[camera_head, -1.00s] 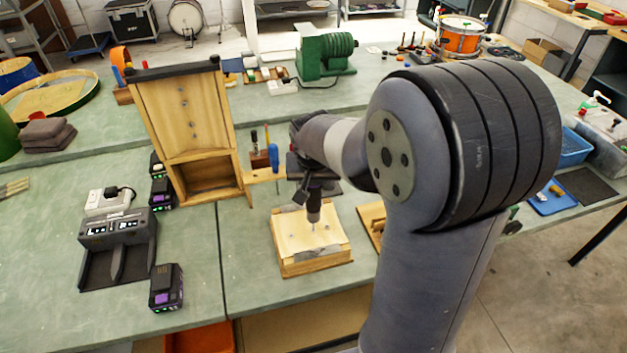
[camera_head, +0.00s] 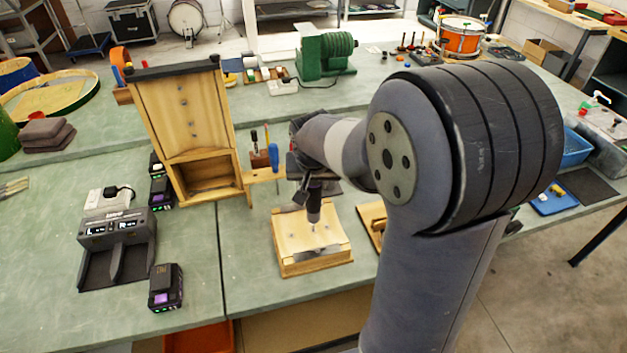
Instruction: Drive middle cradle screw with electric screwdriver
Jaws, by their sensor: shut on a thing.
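The wooden cradle block (camera_head: 296,262) sits on the green bench, left of my arm. The electric screwdriver (camera_head: 314,204) is dark and stands about upright over the block, its bit pointing down at the middle of the top face. Whether the bit touches a screw there is too small to tell. My gripper (camera_head: 308,178) is shut on the screwdriver above the block. Its fingers are small and partly hidden by my own wrist. Small dark marks, possibly screws, show on the block's top, but I cannot identify the middle one.
A tall wooden stand (camera_head: 186,110) rises behind and left of the block. A battery charger (camera_head: 118,232) and a loose battery (camera_head: 165,287) lie to the left. Another wooden piece (camera_head: 372,218) lies just right of the block, partly hidden by my arm. Bench between battery and block is clear.

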